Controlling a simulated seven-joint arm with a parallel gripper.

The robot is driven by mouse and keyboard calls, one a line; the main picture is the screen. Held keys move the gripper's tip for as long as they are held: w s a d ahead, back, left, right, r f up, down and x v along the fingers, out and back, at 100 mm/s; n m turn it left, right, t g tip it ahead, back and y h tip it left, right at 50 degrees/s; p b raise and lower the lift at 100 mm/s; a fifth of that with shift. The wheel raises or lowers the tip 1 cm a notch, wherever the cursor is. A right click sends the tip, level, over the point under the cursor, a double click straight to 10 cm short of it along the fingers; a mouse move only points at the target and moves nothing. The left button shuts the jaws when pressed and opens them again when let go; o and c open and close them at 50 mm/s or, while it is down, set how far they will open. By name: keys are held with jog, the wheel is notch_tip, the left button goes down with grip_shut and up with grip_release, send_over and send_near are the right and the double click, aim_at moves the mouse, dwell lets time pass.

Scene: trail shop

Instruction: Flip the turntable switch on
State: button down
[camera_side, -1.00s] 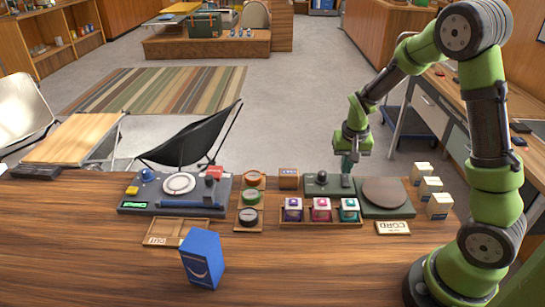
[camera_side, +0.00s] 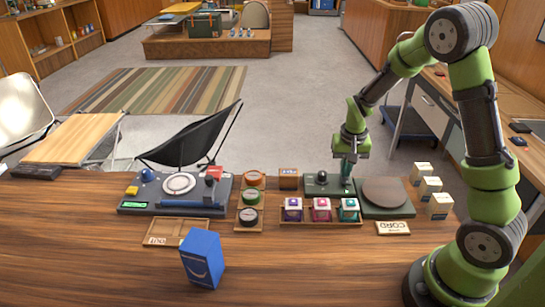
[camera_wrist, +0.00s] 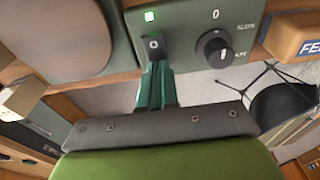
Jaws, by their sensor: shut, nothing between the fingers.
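The turntable shows in the side view as a green base with a round brown platter (camera_side: 384,192) and a green control panel (camera_side: 318,189) on its left. In the wrist view the panel (camera_wrist: 190,20) carries a small dark switch (camera_wrist: 153,45) marked with a ring or 0. A bright green lamp (camera_wrist: 150,16) is lit above it. A black knob (camera_wrist: 214,48) sits beside the switch. My gripper (camera_side: 347,182) is shut and empty, its teal fingers pointing down at the panel. In the wrist view the fingertips (camera_wrist: 156,66) are right at the switch's edge; I cannot tell whether they touch.
Small cube jars in a wooden tray (camera_side: 322,224) stand just in front of the panel. A CORD sign (camera_side: 393,228) and cream boxes (camera_side: 439,206) are near the platter. A blue box (camera_side: 202,259) stands front left. The front middle of the counter is clear.

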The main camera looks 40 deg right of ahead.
aim_at(342, 180)
jog(key=shift+s+a+r, duration=0.15)
jog(key=shift+s+a, duration=0.35)
jog(key=shift+s, duration=0.05)
jog(key=shift+r, duration=0.1)
notch_tip(342, 180, up, 14)
jog(key=w+d, duration=0.1)
jog(key=shift+w+d, duration=0.3)
jog(key=s+a+r+n+t+y, duration=0.1)
jog(key=s+a+r+n+t, duration=0.1)
jog(key=s+a, duration=0.4)
jog(key=s+a+r+n+t+y, duration=0.1)
jog(key=s+a+r+n+t, duration=0.2)
jog(key=s+a, duration=0.4)
jog(key=a+r+t, duration=0.1)
jog(key=a, duration=0.4)
jog(key=shift+r+y, duration=0.2)
jog(key=shift+y, duration=0.2)
jog(key=shift+w+f, duration=0.1)
